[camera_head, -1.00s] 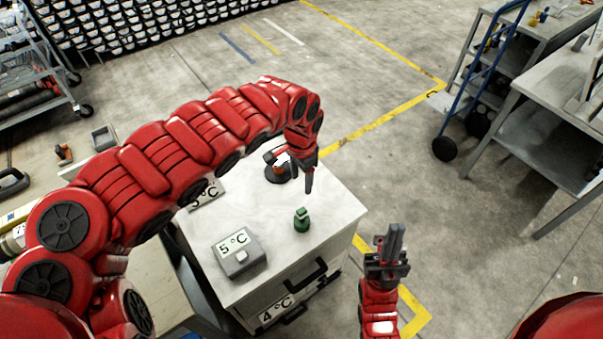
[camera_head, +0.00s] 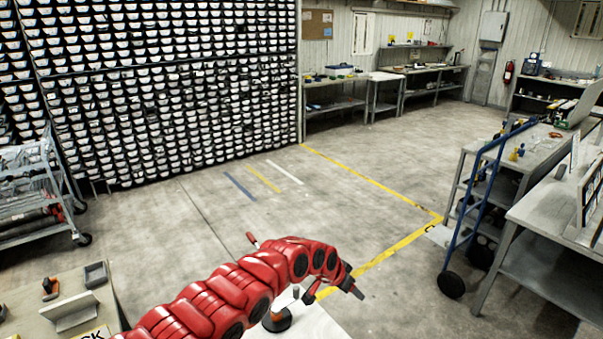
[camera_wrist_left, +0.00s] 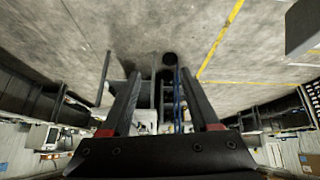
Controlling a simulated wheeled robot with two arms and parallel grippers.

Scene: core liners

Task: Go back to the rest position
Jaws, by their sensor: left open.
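My left arm comes in from the lower left in the head view, and its left gripper (camera_head: 351,287) points right, above the far edge of the white cabinet top (camera_head: 305,322). In the left wrist view the left gripper (camera_wrist_left: 157,95) has its two dark fingers apart with nothing between them. A dark round base with an orange part (camera_head: 278,317) stands on the cabinet top, partly hidden by my arm. My right gripper is out of view.
A blue hand truck (camera_head: 474,215) and grey workbenches (camera_head: 540,215) stand at the right. A wall of bins (camera_head: 180,80) and a wire cart (camera_head: 35,195) are at the left. A bench (camera_head: 55,305) is at lower left. The middle floor is clear.

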